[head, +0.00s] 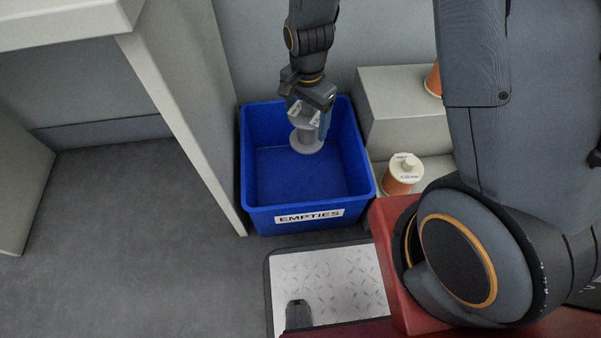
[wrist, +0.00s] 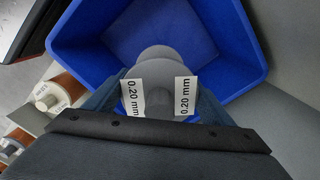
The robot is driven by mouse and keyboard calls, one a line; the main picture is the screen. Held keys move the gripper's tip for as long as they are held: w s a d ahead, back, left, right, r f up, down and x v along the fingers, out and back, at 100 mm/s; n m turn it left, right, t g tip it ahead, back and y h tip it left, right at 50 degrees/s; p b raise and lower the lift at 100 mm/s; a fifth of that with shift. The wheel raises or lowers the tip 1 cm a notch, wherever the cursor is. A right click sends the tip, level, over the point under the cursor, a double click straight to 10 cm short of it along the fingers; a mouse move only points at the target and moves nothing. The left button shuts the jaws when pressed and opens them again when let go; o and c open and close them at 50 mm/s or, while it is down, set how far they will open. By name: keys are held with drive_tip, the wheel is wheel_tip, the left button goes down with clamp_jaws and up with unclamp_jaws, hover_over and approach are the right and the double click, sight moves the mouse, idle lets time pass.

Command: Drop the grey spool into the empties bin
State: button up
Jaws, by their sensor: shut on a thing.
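The grey spool (head: 307,141) hangs upright in my gripper (head: 309,112) over the back right part of the empties bin. My gripper (wrist: 158,97) is shut on the spool. The blue empties bin (head: 247,190) stands on the floor with an "EMPTIES" label on its front. Its visible floor is bare. In the wrist view the blue bin (wrist: 245,45) lies below and around the spool. The spool's upper part is partly hidden by my fingers.
An orange spool with a white top (head: 404,174) stands right of the bin. Another orange spool (head: 434,80) is on the pale block (head: 400,115) behind it. A pale panel (head: 185,90) borders the bin's left side. Grey floor (head: 120,215) lies open at left.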

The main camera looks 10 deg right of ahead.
sight(307, 105)
drive_tip(key=shift+f+b, duration=0.4)
drive_tip(key=shift+f, duration=0.15)
drive_tip(key=o, duration=1.3)
drive_tip(key=shift+r, duration=0.15)
wheel_tip(307, 105, up, 8)
drive_tip(key=p, duration=0.3)
drive_tip(key=shift+f, duration=0.2)
